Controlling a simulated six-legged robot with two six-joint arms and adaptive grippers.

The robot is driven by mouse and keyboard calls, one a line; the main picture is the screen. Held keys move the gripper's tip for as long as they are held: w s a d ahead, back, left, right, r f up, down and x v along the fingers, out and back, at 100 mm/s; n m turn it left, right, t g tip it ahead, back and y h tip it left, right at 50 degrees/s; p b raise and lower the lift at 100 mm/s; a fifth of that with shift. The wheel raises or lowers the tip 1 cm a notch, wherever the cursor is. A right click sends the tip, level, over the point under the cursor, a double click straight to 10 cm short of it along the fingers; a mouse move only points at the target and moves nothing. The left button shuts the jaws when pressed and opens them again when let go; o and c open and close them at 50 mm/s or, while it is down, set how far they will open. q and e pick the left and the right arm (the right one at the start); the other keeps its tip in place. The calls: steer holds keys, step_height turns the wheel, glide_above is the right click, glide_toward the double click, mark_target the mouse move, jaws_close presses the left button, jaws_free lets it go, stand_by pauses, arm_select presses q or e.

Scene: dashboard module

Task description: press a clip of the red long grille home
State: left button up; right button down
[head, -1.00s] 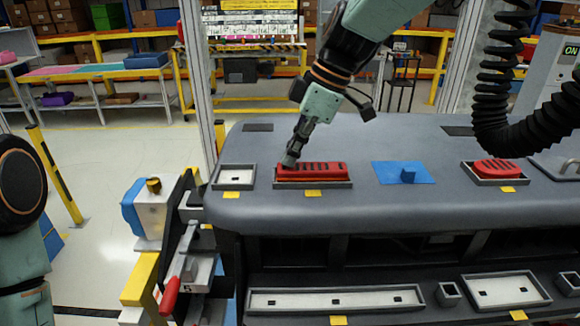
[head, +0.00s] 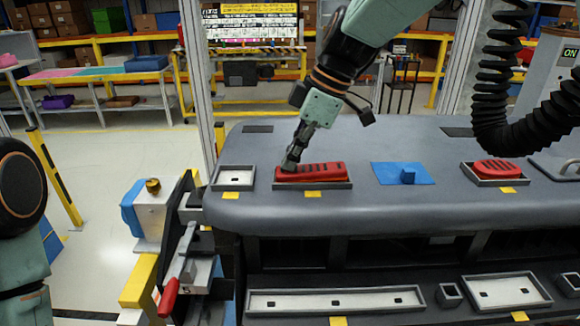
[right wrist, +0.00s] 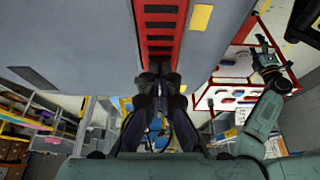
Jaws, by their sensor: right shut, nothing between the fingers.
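The red long grille (head: 320,178) lies in its tray (head: 340,186) on the grey dashboard, slotted side up. My right gripper (head: 289,167) is shut and empty, pointing down with its fingertips at the grille's left end. In the right wrist view the shut fingers (right wrist: 160,75) meet the near end of the grille (right wrist: 182,30). The clips are hidden, and I cannot tell how deep the grille sits. My left gripper (right wrist: 266,58) shows small and dark in the right wrist view, away from the grille; its jaws are unclear.
A small empty tray (head: 233,187) stands left of the grille. A black coiled hose (head: 500,110) hangs at right. Long trays (head: 335,300) lie on the lower shelf.

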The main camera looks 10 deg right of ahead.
steer(key=shift+s+f, duration=0.1)
steer(key=shift+f, duration=0.05)
steer(key=shift+w+r+p, duration=0.2)
steer(key=shift+r+p, duration=0.85)
steer(key=shift+r, duration=0.2)
step_height(320, 180, up, 3)
steer(key=shift+s+r+p, duration=0.1)
steer(key=shift+s+p, duration=0.05)
steer(key=shift+p, duration=1)
step_height(320, 180, up, 3)
steer(key=shift+f+p, duration=0.2)
steer(key=shift+p, duration=0.85)
steer(key=shift+w+f, duration=0.1)
steer(key=shift+w, duration=0.1)
steer(key=shift+s, duration=0.2)
steer(key=shift+w, duration=0.15)
